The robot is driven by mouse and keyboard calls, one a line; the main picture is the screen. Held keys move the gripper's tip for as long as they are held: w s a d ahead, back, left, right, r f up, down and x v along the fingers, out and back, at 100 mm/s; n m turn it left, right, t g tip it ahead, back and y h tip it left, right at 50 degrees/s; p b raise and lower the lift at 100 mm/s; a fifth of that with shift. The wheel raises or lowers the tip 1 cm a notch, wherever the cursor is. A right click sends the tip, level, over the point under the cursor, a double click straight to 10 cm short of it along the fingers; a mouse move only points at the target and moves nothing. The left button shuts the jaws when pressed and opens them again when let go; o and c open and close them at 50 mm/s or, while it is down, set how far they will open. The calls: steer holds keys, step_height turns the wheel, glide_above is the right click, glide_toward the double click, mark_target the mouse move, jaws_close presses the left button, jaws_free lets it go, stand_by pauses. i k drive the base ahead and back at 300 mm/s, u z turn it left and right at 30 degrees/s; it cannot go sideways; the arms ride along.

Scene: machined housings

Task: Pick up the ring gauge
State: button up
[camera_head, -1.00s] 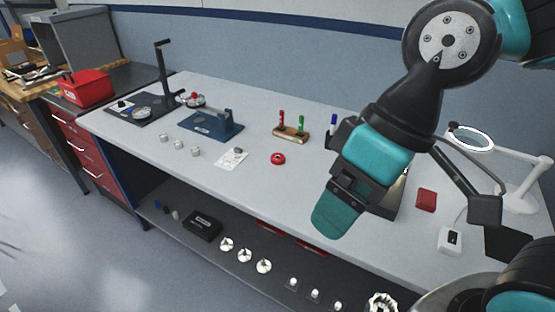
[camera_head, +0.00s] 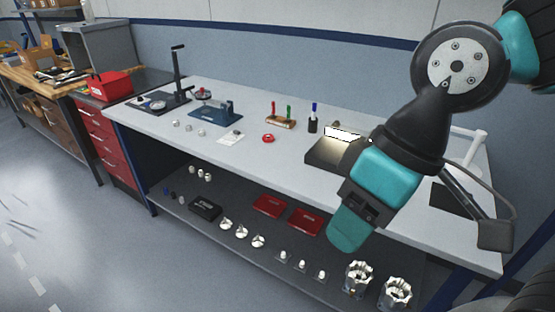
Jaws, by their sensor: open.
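A small red ring (camera_head: 268,138), the thing that looks most like the ring gauge, lies flat on the bench top (camera_head: 310,185), right of a white card. The end of my arm, where my gripper (camera_head: 348,236) is, hangs in front of the bench edge, to the right of the red ring and well apart from it. It is seen from the side, and the separate fingers cannot be made out. Nothing shows held there.
A blue fixture (camera_head: 215,114), a wooden block with coloured handles (camera_head: 280,121), a dark cup (camera_head: 313,124) and a lit dark plate (camera_head: 335,155) stand around the ring. Several silver cylinders (camera_head: 188,131) are at left. The lower shelf (camera_head: 190,232) holds housings and red boxes.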

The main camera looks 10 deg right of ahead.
mark_target(266, 138)
steer(key=z, duration=0.5)
steer(key=k, duration=0.15)
steer(key=u, duration=1.55)
steer(key=i, duration=1.65)
steer(key=z, duration=1.1)
steer(key=i, duration=0.75)
steer(key=z, duration=0.85)
